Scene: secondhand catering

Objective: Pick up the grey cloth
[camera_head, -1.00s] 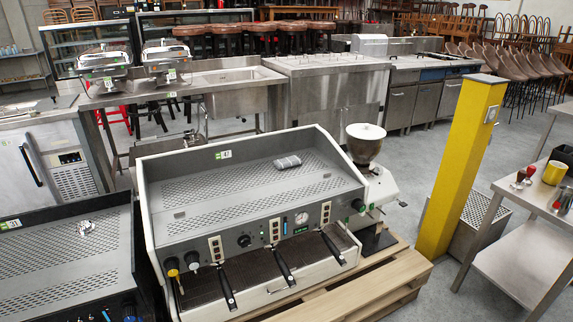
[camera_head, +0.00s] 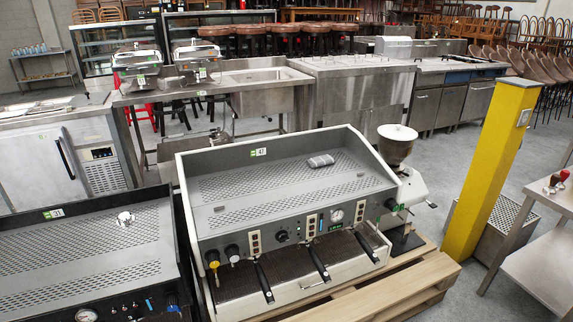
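Nothing touches or covers the cloth. Neither of my grippers shows in the head view.
A second, dark coffee machine (camera_head: 80,262) stands at the lower left. A coffee grinder (camera_head: 396,147) stands right of the white machine, on a wooden pallet (camera_head: 425,277). A yellow post (camera_head: 490,170) and a steel table (camera_head: 541,262) are at the right. Grey floor shows between post and pallet.

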